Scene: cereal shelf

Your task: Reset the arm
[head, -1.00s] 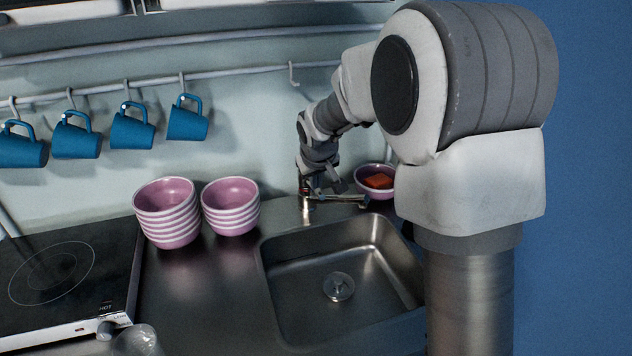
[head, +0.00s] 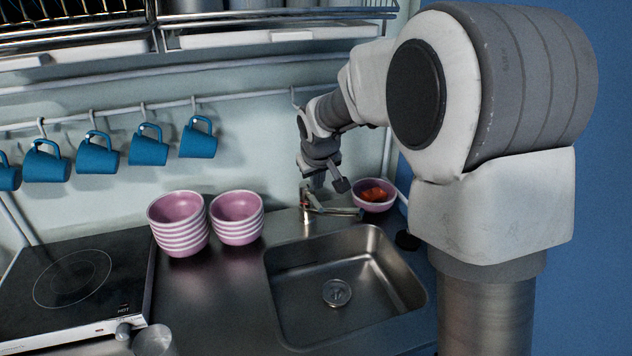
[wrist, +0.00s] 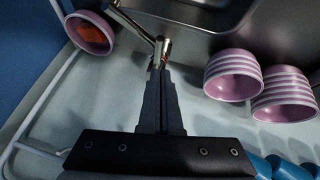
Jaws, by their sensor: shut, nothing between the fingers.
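My gripper (wrist: 161,75) is shut and empty in the wrist view, its two fingers together and pointing toward the faucet (wrist: 150,35). In the head view my gripper (head: 312,188) hangs at the end of my arm, behind the sink and close to the faucet (head: 325,208). The fingertips are small there, and I cannot tell whether they touch the faucet.
The sink (head: 340,285) is empty. A pink bowl (head: 374,195) with orange-red contents stands right of the faucet. Two stacks of pink striped bowls (head: 180,225) (head: 237,218) stand left. Blue mugs (head: 198,138) hang from a rail. A cooktop (head: 75,285) is at left.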

